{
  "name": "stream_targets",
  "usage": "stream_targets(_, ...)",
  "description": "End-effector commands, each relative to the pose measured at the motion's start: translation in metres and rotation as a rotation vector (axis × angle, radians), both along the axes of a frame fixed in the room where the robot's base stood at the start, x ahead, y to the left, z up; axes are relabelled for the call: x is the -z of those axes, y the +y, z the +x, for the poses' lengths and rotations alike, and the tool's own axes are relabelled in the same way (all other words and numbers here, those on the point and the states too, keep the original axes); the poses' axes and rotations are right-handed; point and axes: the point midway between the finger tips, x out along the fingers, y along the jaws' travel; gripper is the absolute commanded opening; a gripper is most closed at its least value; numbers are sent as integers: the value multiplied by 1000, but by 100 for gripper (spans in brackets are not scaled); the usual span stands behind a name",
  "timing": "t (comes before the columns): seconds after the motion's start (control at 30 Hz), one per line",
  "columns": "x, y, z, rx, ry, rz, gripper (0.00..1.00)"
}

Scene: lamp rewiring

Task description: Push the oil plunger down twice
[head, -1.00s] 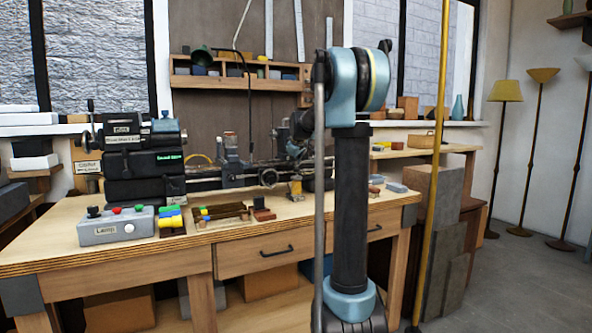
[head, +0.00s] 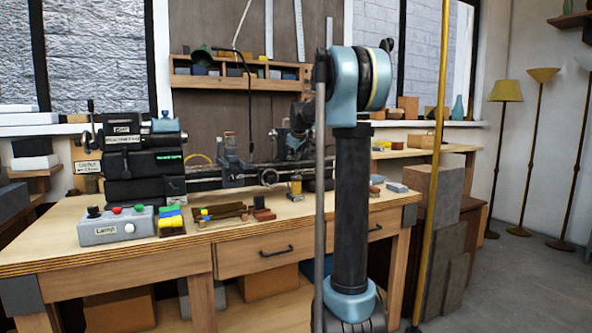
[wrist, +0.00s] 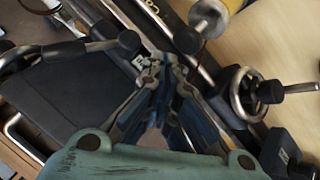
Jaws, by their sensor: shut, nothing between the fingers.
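A small yellow oiler (head: 296,188) with a metal top stands on the bench by the lathe in the head view. In the wrist view, its yellow body (wrist: 236,4) is at the top edge, with a round silver knob (wrist: 209,17), apparently the plunger top, beside it. My gripper (wrist: 163,68) is shut and empty, its fingers pointing toward the lathe bed. The knob is above and right of the fingertips in that picture, apart from them. In the head view my gripper is mostly hidden behind my arm and hard to make out.
A silver handwheel (wrist: 247,92) with a handle is right of my fingers. The lathe headstock (head: 145,160) stands on the bench's left. A grey lamp control box (head: 116,227) and coloured blocks (head: 171,217) sit near the front edge. A brass pole (head: 437,160) rises at the right.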

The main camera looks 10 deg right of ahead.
Motion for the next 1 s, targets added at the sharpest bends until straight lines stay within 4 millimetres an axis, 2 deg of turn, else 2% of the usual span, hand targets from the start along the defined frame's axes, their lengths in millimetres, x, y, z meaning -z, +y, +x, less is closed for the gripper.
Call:
stream_targets(0.53,-42,0,0,0,0,0,0)
stream_targets(1.0,-46,0,0,0,0,0,0)
